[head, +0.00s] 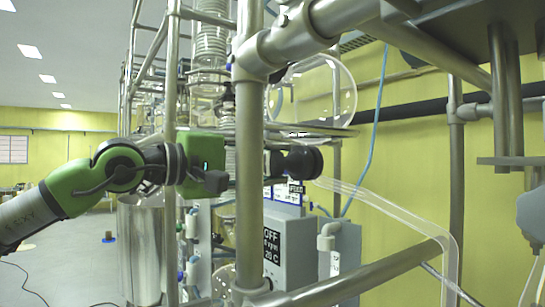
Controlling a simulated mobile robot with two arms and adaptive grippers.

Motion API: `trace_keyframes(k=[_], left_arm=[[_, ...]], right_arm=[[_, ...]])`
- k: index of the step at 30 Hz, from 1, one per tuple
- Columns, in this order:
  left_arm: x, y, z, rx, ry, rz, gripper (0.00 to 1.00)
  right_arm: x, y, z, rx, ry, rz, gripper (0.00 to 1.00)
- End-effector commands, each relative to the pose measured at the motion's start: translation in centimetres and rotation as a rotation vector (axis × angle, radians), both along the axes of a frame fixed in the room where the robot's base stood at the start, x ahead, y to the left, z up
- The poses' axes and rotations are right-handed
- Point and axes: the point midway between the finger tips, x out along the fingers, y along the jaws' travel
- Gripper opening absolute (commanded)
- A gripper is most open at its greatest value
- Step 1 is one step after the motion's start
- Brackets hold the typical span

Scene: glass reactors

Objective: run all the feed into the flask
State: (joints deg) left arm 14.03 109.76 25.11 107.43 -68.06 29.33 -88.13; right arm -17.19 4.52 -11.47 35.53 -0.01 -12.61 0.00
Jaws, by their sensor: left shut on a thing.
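My left gripper (222,178) reaches in from the left at the frame, its green body beside a steel upright. It is shut; the post hides most of what is between its fingers. Just right of the post, in line with the gripper, is a black round valve fitting (303,163) above a small label that seems to read FEED (296,188). A clear tube (390,207) runs from near this fitting to the right and down. A large round glass flask (325,90) sits above it. No liquid level is readable. My right gripper is not in view.
Steel uprights (249,210) and slanting rails (350,275) cross close in front. A grey control box (288,245) with an OFF display stands below the fitting. A steel vessel (142,250) stands at lower left. The floor at far left is mostly open.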

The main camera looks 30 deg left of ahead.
Motion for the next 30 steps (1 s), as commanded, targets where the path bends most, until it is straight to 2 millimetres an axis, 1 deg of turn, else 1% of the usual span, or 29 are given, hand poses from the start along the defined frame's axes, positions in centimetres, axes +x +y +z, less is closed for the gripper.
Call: trace_keyframes(k=[1, 3, 30], left_arm=[[0.0, 0.0, 0.1, 0.04, -0.013, -0.001, 0.12], [0.0, 0.0, 0.1, 0.101, -0.039, -0.001, 0.12], [0.0, -0.1, 0.3, 0.889, -0.369, -0.001, 0.12]], right_arm=[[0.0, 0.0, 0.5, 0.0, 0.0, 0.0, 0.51], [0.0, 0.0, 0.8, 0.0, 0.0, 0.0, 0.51], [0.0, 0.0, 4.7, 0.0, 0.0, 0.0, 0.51]])
